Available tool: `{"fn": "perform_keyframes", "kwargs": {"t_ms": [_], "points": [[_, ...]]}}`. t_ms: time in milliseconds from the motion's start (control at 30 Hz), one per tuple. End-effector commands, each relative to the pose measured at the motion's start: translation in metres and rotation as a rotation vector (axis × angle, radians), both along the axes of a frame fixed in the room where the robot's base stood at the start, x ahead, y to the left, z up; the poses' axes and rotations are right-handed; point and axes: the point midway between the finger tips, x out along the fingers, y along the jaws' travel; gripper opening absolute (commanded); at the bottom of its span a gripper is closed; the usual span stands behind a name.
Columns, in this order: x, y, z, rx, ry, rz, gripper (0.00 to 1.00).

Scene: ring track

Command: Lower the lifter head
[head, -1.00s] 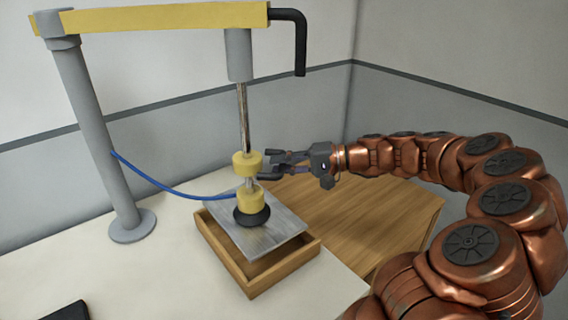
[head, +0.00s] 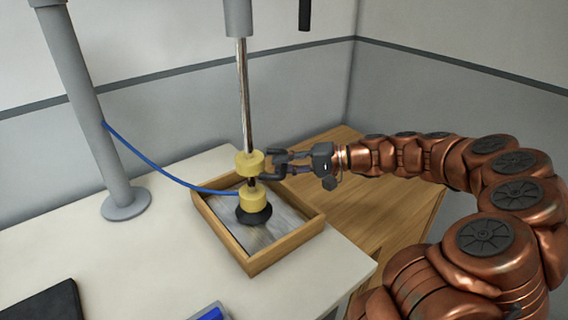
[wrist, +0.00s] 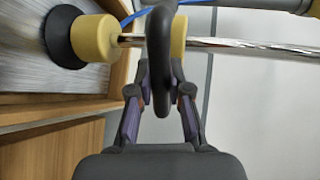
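The lifter head is two yellow collars (head: 252,197) with a black suction cup (head: 253,214) below, on a chrome rod (head: 245,95). The cup sits on a grey metal plate (head: 275,232), which lies down inside the wooden tray (head: 285,251). My gripper (head: 277,164) is at the right of the collars. In the wrist view, my gripper (wrist: 161,75) has its fingers on both sides of a dark curved handle (wrist: 161,30) and appears closed on it. The fingertips are partly hidden behind the handle. The suction cup (wrist: 63,36) shows at the upper left.
A grey post (head: 90,110) stands at the left, with a blue hose (head: 160,174) running to the head. A dark flat object (head: 45,302) and a blue-and-grey item (head: 208,313) lie on the white table (head: 130,255). A wooden surface (head: 385,210) lies right of the tray.

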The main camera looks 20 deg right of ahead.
Motion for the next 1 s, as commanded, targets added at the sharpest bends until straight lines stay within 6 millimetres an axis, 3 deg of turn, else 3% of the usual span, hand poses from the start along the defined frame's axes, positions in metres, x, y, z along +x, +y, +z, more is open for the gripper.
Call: {"fn": "perform_keyframes", "kwargs": {"t_ms": [233, 600, 767, 1000], "points": [[0.000, 0.000, 0.000, 0.001, 0.000, 0.000, 0.43], [-0.002, -0.004, 0.001, 0.001, 0.000, -0.002, 0.43], [-0.011, -0.020, 0.006, 0.002, -0.001, -0.003, 0.43], [-0.034, -0.062, 0.015, -0.001, -0.001, -0.007, 0.43]]}}
